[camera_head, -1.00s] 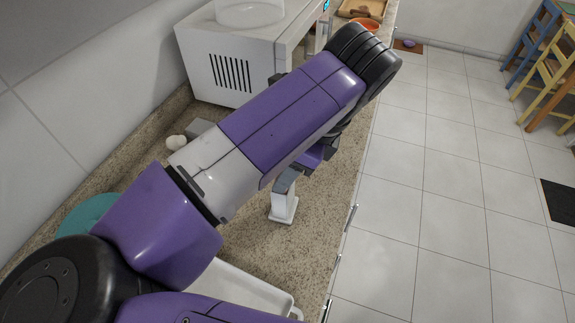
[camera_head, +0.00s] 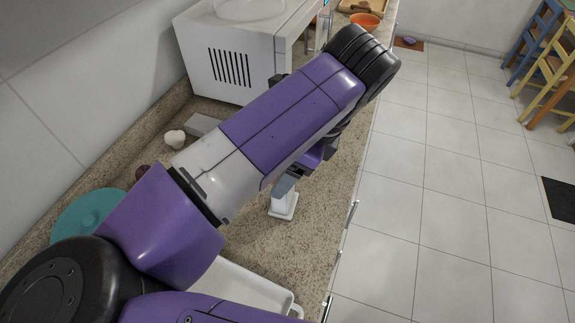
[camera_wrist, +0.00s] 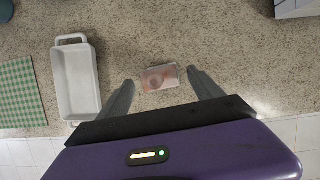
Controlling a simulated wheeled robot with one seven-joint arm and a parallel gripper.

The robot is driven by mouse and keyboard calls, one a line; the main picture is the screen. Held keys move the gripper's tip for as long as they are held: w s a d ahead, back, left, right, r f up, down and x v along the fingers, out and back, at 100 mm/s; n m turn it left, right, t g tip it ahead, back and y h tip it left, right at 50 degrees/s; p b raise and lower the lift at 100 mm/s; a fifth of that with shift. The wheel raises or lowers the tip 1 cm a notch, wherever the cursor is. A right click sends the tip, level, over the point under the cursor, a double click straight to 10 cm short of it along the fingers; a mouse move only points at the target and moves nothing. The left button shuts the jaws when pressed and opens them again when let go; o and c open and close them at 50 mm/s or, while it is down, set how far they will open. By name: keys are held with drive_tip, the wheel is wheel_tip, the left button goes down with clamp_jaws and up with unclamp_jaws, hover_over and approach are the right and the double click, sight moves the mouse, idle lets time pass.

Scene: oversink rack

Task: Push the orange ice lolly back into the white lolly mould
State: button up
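The white lolly mould (camera_head: 284,205) stands upright on the speckled counter beneath my gripper. In the wrist view I look down on the mould (camera_wrist: 149,84), a small pale rectangle. An orange-pink round shape, apparently the orange lolly (camera_wrist: 156,80), shows within its outline; how far it sticks out I cannot tell. My gripper (camera_wrist: 160,77) is open, its two fingers wide apart on either side of the mould, with nothing visibly held. In the head view my arm hides most of the gripper (camera_head: 285,184), and the lolly cannot be made out.
A white tray (camera_wrist: 57,84) lies left of the mould in the wrist view, beside a green checked cloth (camera_wrist: 20,95). A white microwave (camera_head: 225,60) stands behind. A teal bowl (camera_head: 85,222) and a pale garlic-like item (camera_head: 175,138) are near the wall. Counter around the mould is clear.

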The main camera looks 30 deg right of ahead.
drive_tip(key=v, duration=0.7)
drive_tip(key=shift+r, duration=0.35)
drive_tip(key=shift+s+d, duration=0.1)
